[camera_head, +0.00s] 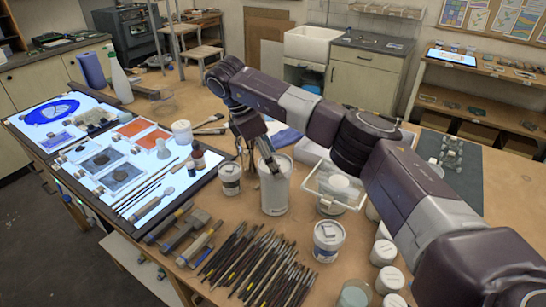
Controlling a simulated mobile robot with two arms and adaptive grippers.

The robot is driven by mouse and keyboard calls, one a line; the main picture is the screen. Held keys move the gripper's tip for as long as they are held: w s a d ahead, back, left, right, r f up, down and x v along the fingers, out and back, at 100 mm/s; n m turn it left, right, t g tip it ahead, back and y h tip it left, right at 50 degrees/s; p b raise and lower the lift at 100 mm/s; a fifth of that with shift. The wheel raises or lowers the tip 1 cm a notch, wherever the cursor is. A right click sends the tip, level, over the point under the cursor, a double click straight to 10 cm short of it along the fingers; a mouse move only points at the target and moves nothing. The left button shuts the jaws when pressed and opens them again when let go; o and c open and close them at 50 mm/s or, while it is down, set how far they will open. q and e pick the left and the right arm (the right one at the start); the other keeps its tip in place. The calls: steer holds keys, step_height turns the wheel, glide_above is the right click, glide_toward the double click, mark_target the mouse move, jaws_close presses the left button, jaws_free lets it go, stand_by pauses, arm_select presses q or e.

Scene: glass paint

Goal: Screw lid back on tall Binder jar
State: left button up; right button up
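A tall white cylindrical jar (275,195) stands upright on the wooden table near the middle of the head view. It is the tallest jar here and fits the tall Binder jar, but no label can be read on it. My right arm comes in from the right, and its gripper (263,163) points down at the top of this jar. Its fingertips are at or just above the jar's rim. The fingers partly cover the top, so I cannot tell whether they are shut on a lid or how the lid sits. My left gripper is not in view.
A short labelled jar (229,179) stands just left of the tall jar. A clear glass container (336,188) is close on its right, and another labelled jar (328,241) is in front. Many brushes (258,265) lie at the front. A lit panel (120,160) covers the left side.

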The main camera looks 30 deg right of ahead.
steer(key=shift+m+g, duration=0.4)
steer(key=shift+m, duration=0.5)
steer(key=o, duration=1.3)
steer(key=shift+o, duration=0.2)
steer(key=shift+w+r+p, duration=0.1)
steer(key=shift+p, duration=0.2)
step_height(320, 180, up, 6)
steer(key=p, duration=0.5)
